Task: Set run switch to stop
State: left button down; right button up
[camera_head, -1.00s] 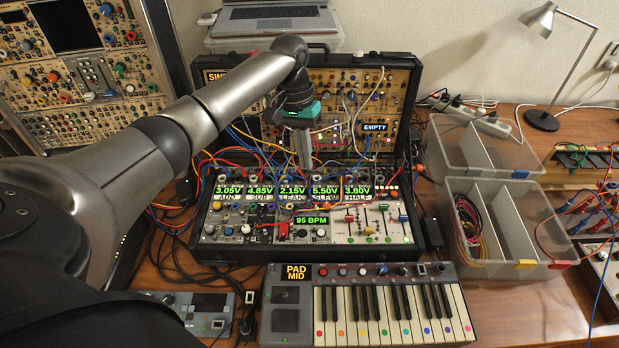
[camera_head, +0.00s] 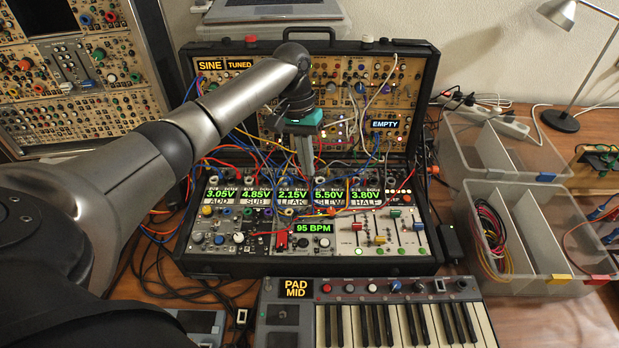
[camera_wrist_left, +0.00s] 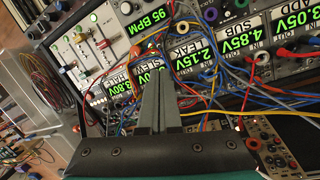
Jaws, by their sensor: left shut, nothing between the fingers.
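The open synth case (camera_head: 433,262) stands on the table, with a row of green voltage displays across its lower panel. Below them is the "95 BPM" display (camera_head: 313,228). A small red switch-like part (camera_head: 282,240) sits just left of that display; its label is too small to read, so I cannot tell if it is the run switch or how it is set. My left gripper (camera_head: 308,170) is shut and empty, pointing down above the displays near LEAK and SLEW. In the left wrist view its closed fingers (camera_wrist_left: 157,88) show before the cables, with the BPM display (camera_wrist_left: 153,30) beyond.
Many patch cables (camera_head: 255,150) loop around the gripper and across the panel. A keyboard (camera_head: 400,325) lies in front of the case. Clear plastic bins (camera_head: 535,240) stand to the right, and a lamp (camera_head: 560,118) behind them. My right gripper is out of view.

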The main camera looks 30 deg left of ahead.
aim_at(314, 208)
pick_arm(q)
jog(key=b+x, duration=0.1)
jog(key=x, duration=0.8)
jog(key=shift+b, duration=0.4)
jog(key=shift+s, duration=0.1)
jog(key=shift+r+p, duration=0.15)
jog(key=shift+p, duration=0.5)
jog(key=shift+s+d+r+t+y+p, duration=0.15)
jog(key=shift+s+t+y+p, duration=0.3)
jog(key=shift+p, duration=1.2)
jog(key=shift+d+r+t+y+p, duration=0.2)
jog(key=shift+t+p, duration=0.4)
jog(key=shift+p, duration=1.1)
jog(key=shift+s+d+r+t+y+p, duration=0.1)
jog(key=shift+s+t+y+p, duration=0.35)
jog(key=shift+p, duration=1.2)
jog(key=t+p, duration=0.1)
jog(key=p, duration=0.2)
jog(key=shift+s+d+t+y, duration=0.1)
jog(key=shift+d+t+y, duration=0.1)
jog(key=shift+t+y, duration=0.15)
jog(key=shift+s+d+t+y+p, duration=0.25)
jog(key=shift+t+y+p, duration=0.2)
jog(key=shift+t+p, duration=0.4)
jog(key=shift+w+a, duration=0.1)
jog(key=shift+a, duration=0.05)
